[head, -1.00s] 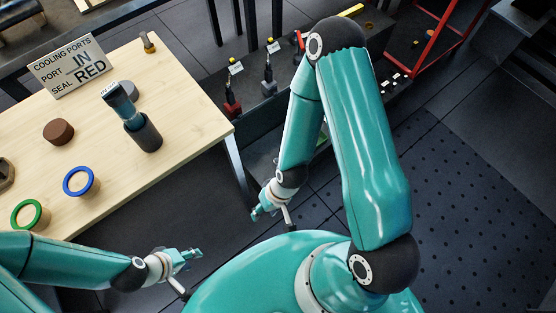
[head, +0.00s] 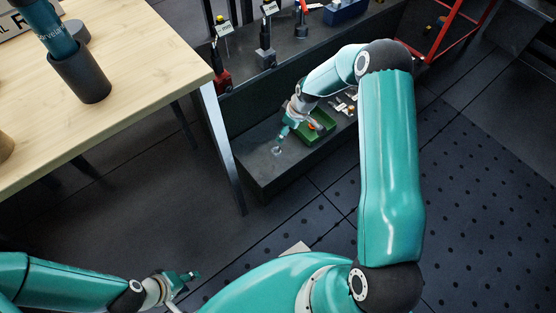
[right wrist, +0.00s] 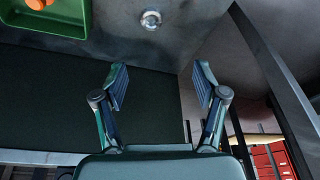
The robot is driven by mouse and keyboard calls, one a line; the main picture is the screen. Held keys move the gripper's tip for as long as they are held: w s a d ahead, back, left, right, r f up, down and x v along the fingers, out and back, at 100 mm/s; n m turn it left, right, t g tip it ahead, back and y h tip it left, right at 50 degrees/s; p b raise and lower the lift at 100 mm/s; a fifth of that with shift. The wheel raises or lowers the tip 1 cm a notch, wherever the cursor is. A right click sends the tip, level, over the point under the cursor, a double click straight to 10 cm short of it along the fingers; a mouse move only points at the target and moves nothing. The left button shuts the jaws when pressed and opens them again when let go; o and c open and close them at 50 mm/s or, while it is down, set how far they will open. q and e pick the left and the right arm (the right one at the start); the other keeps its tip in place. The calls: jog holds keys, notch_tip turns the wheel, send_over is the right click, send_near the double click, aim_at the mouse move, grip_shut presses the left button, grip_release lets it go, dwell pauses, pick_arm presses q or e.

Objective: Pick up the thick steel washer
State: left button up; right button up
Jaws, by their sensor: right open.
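The steel washer (right wrist: 151,19) is a small shiny ring lying on a dark grey shelf surface, at the top centre of the right wrist view. In the head view it is a small pale ring (head: 276,151) near the front edge of the low shelf. My right gripper (right wrist: 160,75) is open and empty, its two fingers apart, with the washer beyond the tips and not touched. In the head view the right gripper (head: 282,137) is close by the washer. My left gripper (head: 192,275) hangs over the floor at lower left, too small to read its fingers.
A green bin (head: 318,133) with an orange item stands on the shelf (head: 255,167) beside the washer. Tools stand on the upper ledge behind. The floor in front is mostly clear.

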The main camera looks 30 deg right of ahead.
jog(key=d, duration=0.1)
jog(key=b, duration=0.3)
send_over(276, 152)
jog(key=s+d, duration=0.1)
jog(key=s, duration=0.1)
notch_tip(276, 152, down, 12)
jog(key=shift+w+r, duration=0.15)
jog(key=shift+r, duration=0.05)
jog(key=shift+b+x, duration=1.2)
jog(key=shift+x, duration=1.4)
pick_arm(q)
notch_tip(276, 152, down, 6)
jog(key=shift+f, duration=0.1)
pick_arm(e)
jog(key=c, duration=1.3)
jog(key=shift+r, duration=0.1)
